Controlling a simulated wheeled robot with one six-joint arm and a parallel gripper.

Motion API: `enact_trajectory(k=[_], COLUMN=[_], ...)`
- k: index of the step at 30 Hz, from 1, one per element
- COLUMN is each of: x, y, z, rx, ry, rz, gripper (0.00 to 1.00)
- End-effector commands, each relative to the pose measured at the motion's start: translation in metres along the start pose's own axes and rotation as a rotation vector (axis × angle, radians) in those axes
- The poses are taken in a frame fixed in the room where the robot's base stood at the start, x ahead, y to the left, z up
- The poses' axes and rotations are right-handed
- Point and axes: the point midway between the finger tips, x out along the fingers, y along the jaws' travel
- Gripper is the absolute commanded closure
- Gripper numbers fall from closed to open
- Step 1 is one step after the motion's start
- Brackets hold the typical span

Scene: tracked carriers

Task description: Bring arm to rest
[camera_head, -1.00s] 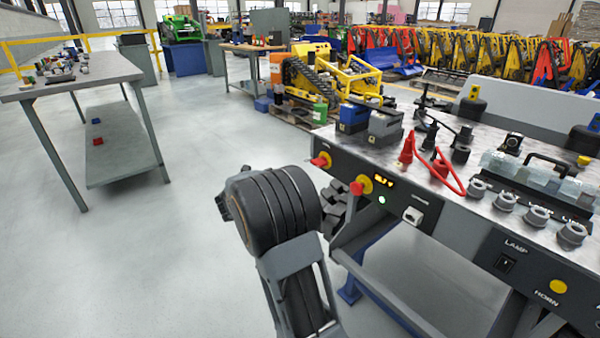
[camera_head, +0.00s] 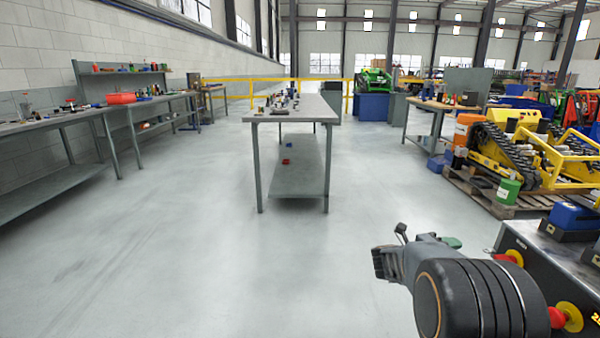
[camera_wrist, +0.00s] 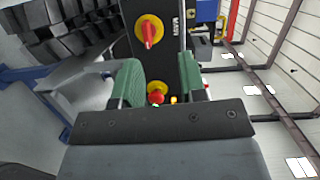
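My gripper (camera_wrist: 158,72) shows in the wrist view with its two green fingers apart and nothing held between them. Behind the gap is the dark front panel (camera_wrist: 170,62) of a console, with a red knob on a yellow disc (camera_wrist: 149,32) beyond the fingertips and a second red knob (camera_wrist: 156,98) seen between the fingers. I cannot tell the exact distance to the panel. In the head view my arm is folded at the lower right, beside the console (camera_head: 540,268); a bit of green shows behind my arm's joint, and the fingers are mostly hidden.
A grey workbench (camera_head: 300,106) with small parts stands in the middle. More benches (camera_head: 60,122) line the left wall. A yellow tracked carrier (camera_head: 515,150) stands on a pallet at right, with a green canister (camera_head: 508,190) near it. The floor (camera_head: 200,260) at front left is clear.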

Motion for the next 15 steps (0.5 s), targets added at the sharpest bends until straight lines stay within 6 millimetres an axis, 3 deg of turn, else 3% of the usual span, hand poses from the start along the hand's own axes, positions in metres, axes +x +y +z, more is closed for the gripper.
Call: enact_trajectory(k=[1,5,8,11,15], x=[-0.009,-0.052,-0.103,-0.159,-0.229], y=[-0.043,-0.117,-0.163,-0.197,-0.227], z=[0.010,0.046,0.061,0.058,0.023], rx=[-0.023,-0.180,-0.362,-0.585,-0.939], ry=[-0.112,-0.503,-0.816,-1.103,-1.448], rz=[0.004,0.001,-0.027,-0.076,-0.158], gripper=[0.62,0.62,0.62,0.62,0.62])
